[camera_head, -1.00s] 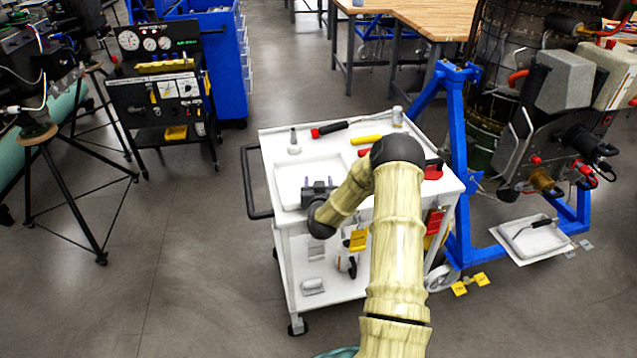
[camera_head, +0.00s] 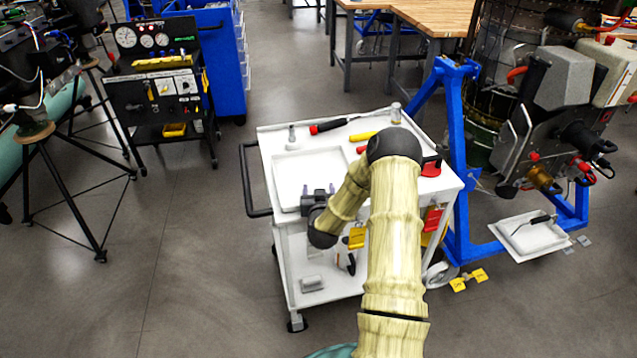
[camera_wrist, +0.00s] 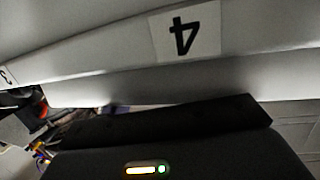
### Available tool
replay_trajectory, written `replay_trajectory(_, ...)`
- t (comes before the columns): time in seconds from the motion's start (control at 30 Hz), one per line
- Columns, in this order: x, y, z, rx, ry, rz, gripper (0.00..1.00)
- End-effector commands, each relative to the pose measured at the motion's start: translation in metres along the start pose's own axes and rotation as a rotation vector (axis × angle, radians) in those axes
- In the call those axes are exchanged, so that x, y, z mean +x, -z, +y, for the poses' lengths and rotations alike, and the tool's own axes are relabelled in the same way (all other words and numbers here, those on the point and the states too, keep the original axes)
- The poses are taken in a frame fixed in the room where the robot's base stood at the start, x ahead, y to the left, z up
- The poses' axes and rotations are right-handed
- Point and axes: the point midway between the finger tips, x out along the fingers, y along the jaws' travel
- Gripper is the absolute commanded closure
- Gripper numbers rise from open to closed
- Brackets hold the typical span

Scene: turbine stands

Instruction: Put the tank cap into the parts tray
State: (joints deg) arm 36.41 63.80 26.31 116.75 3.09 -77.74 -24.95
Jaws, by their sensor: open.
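A shallow white tray (camera_head: 300,164) lies on the top of the white cart, and it looks empty; I take it as the parts tray. My gripper (camera_head: 318,188) is open at the tray's near edge, with nothing seen between its fingers. I cannot pick out the tank cap for sure. A red part (camera_head: 431,167) sits at the cart's right edge, partly beside my arm. The wrist view shows a pale surface with a label reading 4 (camera_wrist: 186,32) upside down, and dark gripper housing below; no fingertips or cap show there.
The cart top (camera_head: 266,140) also bears a small grey fitting (camera_head: 291,137), a red-and-black tool (camera_head: 328,126), a yellow-handled tool (camera_head: 363,136) and a small jar (camera_head: 396,113). A blue stand (camera_head: 452,170) is close on the right.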

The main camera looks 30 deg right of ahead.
Motion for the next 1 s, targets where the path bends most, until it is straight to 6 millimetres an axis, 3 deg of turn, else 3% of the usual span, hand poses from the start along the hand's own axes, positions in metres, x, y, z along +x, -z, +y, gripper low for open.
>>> replay_trajectory(0.03, -0.006, -0.016, 0.000, 0.007, 0.003, -0.036, 0.38)
replay_trajectory(0.53, -0.038, -0.015, -0.001, 0.015, 0.004, -0.036, 0.38)
replay_trajectory(1.0, -0.040, -0.015, -0.001, 0.018, 0.004, -0.035, 0.38)
